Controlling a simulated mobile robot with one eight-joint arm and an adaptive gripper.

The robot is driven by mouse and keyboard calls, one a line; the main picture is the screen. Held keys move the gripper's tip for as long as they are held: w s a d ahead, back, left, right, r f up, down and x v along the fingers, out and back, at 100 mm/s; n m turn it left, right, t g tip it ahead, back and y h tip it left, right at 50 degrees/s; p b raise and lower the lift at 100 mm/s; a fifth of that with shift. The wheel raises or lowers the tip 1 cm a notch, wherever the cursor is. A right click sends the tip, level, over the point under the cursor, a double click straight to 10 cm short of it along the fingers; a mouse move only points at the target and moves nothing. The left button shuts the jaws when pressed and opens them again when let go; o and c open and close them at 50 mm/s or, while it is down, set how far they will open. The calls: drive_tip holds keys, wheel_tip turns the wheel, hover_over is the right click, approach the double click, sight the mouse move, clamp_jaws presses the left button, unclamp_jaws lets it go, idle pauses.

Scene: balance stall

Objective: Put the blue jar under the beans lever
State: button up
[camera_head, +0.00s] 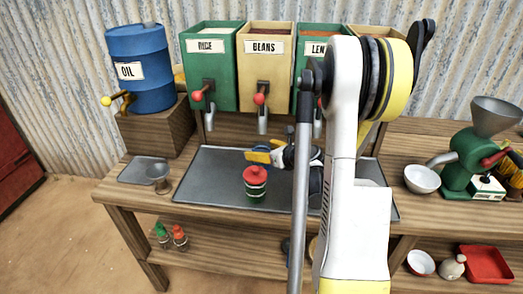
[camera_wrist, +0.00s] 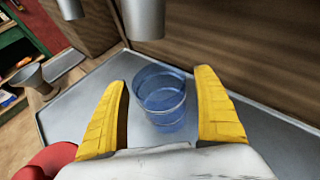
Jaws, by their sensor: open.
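The blue jar (camera_wrist: 163,108) is clear, round and open-topped. It stands upright on the metal tray, between the spread yellow fingers of my gripper (camera_wrist: 162,80) in the wrist view. In the head view only a bit of blue shows behind my gripper (camera_head: 262,154), which is low over the tray. The beans bin (camera_head: 265,65) is cream and labelled BEANS. Its red-knobbed lever (camera_head: 259,99) and grey spout (camera_head: 263,121) are above and behind my gripper. A grey spout (camera_wrist: 143,18) hangs just beyond the jar in the wrist view. Whether the jar is directly under it, I cannot tell.
The rice bin (camera_head: 208,75) and lentil bin (camera_head: 307,60) flank the beans bin. A metal cup (camera_head: 160,178) stands left of the tray. The tray's left part is clear.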

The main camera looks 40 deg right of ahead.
drive_tip(key=shift+r, duration=0.15)
drive_tip(key=d+p+v, duration=0.1)
drive_tip(key=p+v, duration=0.3)
drive_tip(key=v, duration=0.8)
drive_tip(key=shift+a, duration=0.45)
